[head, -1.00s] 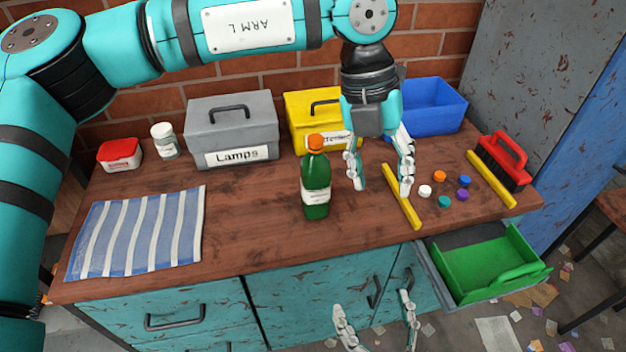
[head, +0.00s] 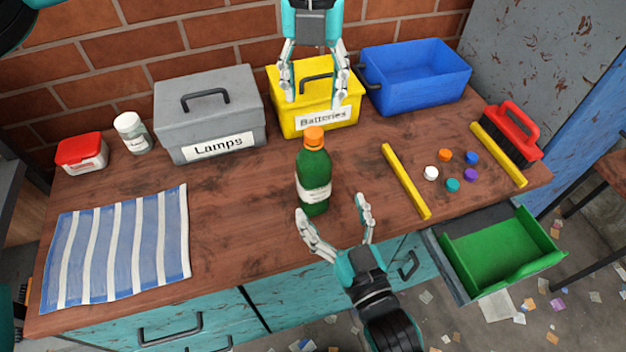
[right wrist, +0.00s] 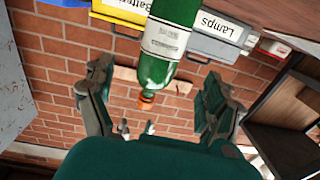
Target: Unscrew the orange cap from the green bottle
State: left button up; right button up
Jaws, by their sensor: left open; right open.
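The green bottle (head: 312,178) stands upright on the workbench with its orange cap (head: 314,137) on top. In the right wrist view the bottle (right wrist: 166,42) appears upside down, with its orange cap (right wrist: 146,98) pointing down the picture. My right gripper (head: 332,208) is open and empty at the bench's front, its fingers spread just in front of the bottle's lower part. My left gripper (head: 313,101) is open and empty, pointing down above the bottle, in front of the yellow box (head: 288,115) in the picture.
A grey Lamps box (head: 173,128) and a blue bin (head: 420,95) stand at the back. Two yellow bars (head: 406,182) flank several loose caps on the right. A striped cloth (head: 118,245) lies left. The green drawer (head: 500,250) is open.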

aim_at(320, 186)
pick_arm(q)
jog(key=shift+s, duration=0.1)
pick_arm(e)
jog(key=x, duration=0.9)
pick_arm(q)
jog(key=shift+r, duration=0.1)
